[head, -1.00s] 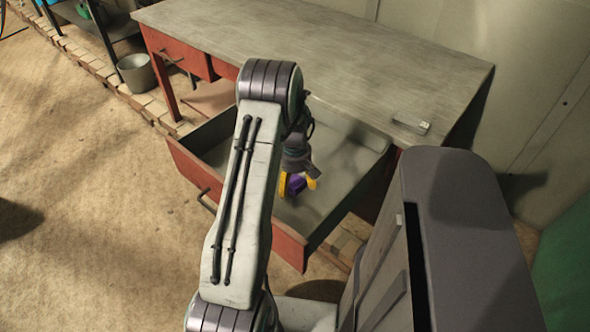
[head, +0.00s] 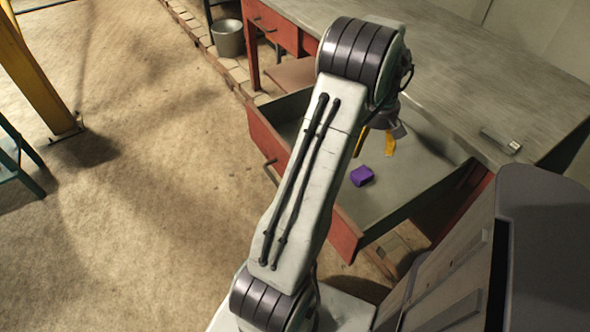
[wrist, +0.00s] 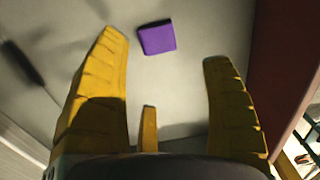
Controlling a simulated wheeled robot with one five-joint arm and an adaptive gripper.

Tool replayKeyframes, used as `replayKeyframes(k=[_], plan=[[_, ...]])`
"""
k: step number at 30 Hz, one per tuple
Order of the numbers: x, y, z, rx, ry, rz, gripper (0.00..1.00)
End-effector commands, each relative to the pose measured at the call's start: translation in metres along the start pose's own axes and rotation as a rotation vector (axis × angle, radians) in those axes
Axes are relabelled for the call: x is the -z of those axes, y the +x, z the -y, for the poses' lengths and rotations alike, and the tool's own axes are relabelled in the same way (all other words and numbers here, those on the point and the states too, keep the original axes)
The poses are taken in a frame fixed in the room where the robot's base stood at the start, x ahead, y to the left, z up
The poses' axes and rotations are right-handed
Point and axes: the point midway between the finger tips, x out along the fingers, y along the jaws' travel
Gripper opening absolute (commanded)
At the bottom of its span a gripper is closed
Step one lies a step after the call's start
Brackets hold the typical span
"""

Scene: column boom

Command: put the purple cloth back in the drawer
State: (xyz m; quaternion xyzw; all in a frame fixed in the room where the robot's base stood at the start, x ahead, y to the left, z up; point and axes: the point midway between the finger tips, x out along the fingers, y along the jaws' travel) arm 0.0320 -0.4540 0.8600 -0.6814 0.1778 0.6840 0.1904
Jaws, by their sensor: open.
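The purple cloth (head: 362,176), a small folded block, lies on the floor of the open drawer (head: 345,226). It also shows in the wrist view (wrist: 157,38), beyond and between my fingertips, touching neither. My gripper (head: 376,146) is open and empty, above the drawer and apart from the cloth. Its yellow fingers are spread wide in the wrist view (wrist: 163,52). My arm hides part of the drawer in the head view.
The drawer is pulled out from a red workbench with a grey top (head: 440,75). A small metal object (head: 500,140) lies on the top. A bucket (head: 228,38) stands at the back. A yellow post (head: 35,75) and a teal stool (head: 18,160) stand left. The floor between is clear.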

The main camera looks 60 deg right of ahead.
Motion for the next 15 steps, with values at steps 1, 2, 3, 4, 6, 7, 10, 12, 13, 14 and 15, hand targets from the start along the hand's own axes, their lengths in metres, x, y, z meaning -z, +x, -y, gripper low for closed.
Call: replayKeyframes(k=[1,2,3,4,6,7,10,12,13,14,15], plan=[[0.0,-0.001,0.0,0.0,0.0,0.0,0.74],[0.0,-0.001,0.0,0.0,0.0,0.0,0.74],[0.0,-0.001,0.0,0.0,0.0,0.0,0.74],[0.0,-0.001,0.0,0.0,0.0,0.0,0.74],[0.0,-0.001,0.0,0.0,-0.001,0.0,0.74],[0.001,-0.001,0.001,-0.001,-0.002,0.0,0.74],[0.012,-0.007,0.011,-0.007,-0.014,-0.003,0.74],[0.027,-0.015,0.026,-0.015,-0.032,-0.007,0.74],[0.035,-0.02,0.035,-0.019,-0.043,-0.01,0.74],[0.044,-0.025,0.047,-0.024,-0.054,-0.012,0.74],[0.057,-0.033,0.064,-0.031,-0.071,-0.018,0.74]])
